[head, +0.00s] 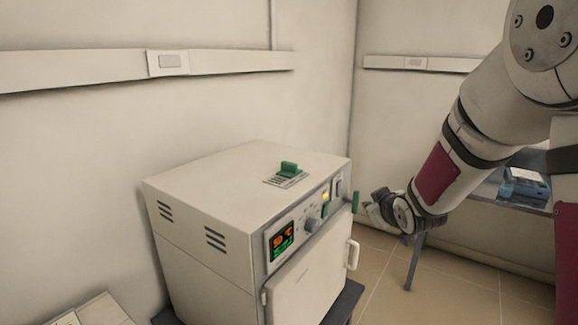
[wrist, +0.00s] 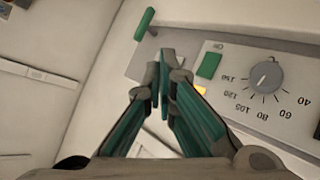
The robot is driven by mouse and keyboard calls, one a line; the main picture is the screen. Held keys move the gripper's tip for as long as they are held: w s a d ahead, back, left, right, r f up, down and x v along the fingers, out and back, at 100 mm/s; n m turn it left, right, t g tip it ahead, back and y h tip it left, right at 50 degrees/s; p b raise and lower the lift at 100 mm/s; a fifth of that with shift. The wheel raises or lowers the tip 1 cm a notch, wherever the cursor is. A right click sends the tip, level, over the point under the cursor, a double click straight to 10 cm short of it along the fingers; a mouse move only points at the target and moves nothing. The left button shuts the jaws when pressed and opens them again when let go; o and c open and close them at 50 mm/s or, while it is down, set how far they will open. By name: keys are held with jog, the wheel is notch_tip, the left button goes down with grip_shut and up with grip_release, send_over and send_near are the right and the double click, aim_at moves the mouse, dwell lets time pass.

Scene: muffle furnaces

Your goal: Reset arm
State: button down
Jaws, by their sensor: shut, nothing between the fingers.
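My arm reaches in from the right in the head view, and my gripper (head: 372,212) is beside the right front of the furnace (head: 205,190). In the wrist view my gripper (wrist: 160,68) is shut and empty, its fingertips in front of the control panel (wrist: 215,70). The panel has a round dial (wrist: 266,77), a green switch (wrist: 209,65) and a lit orange light (wrist: 200,90). A green lever (wrist: 144,27) shows just beyond the fingertips; I cannot tell whether they touch it. The furnace door (head: 310,283) looks closed, with a white handle (head: 353,254).
A dark stand (head: 345,302) is under the furnace. A bench with a blue device (head: 524,185) stands behind my arm at the right. Tiled floor (head: 455,285) is open to the right of the furnace.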

jog(key=s+r+m+g+h, duration=0.1)
jog(key=s+r+m, duration=0.1)
jog(key=s+r, duration=0.35)
jog(key=s+r+m+g, duration=0.1)
jog(key=s+r+g, duration=0.15)
jog(key=s, duration=0.65)
jog(key=s+a+r+m+g, duration=0.1)
jog(key=s, duration=1)
jog(key=s+a+m+g, duration=0.1)
jog(key=s+a+g, duration=0.1)
jog(key=s, duration=1)
jog(key=shift+a+r+m+y, duration=0.2)
jog(key=shift+r+m+y, duration=0.15)
jog(key=shift+m+y, duration=0.05)
